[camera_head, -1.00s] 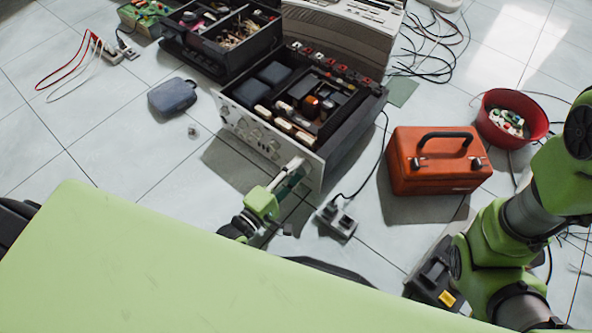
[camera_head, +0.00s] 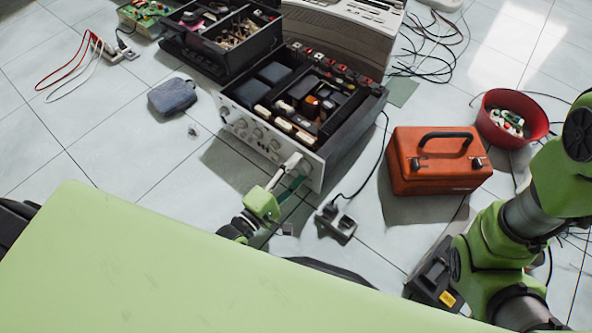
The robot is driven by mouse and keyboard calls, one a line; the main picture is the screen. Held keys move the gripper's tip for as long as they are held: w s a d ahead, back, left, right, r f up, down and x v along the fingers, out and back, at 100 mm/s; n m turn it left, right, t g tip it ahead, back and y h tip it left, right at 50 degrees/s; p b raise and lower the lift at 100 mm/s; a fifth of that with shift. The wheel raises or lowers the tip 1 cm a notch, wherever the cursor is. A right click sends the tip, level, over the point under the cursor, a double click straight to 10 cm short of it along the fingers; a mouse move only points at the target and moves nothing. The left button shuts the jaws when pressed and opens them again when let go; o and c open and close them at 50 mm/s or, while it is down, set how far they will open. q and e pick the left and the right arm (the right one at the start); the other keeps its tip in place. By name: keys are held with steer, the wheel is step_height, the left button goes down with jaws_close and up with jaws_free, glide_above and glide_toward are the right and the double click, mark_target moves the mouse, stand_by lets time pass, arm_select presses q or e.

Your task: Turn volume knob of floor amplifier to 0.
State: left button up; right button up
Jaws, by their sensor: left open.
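The amplifier (camera_head: 340,140) stands on the floor with its top open, showing dark parts inside. Its pale front panel (camera_head: 262,152) faces the lower left and carries several round knobs (camera_head: 257,133). My left gripper (camera_head: 293,168) is at the right end of this panel, with its open fingers close to the face there. Whether the fingers touch a knob or sit around one cannot be made out, and the knob's pointer and scale are too small to read. My right arm (camera_head: 500,235) shows at the right edge, but its gripper is not in view.
An orange toolbox (camera_head: 436,178) and a red bowl (camera_head: 512,140) stand to the right. A power strip (camera_head: 337,222) with a cable lies near my left gripper. A grey pouch (camera_head: 172,96) lies left of the amplifier. A black parts box (camera_head: 222,62) stands behind. The left floor is mostly clear.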

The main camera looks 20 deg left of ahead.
arm_select(q)
steer(key=shift+s, duration=0.25)
steer(key=v, duration=0.7)
stand_by(0.4)
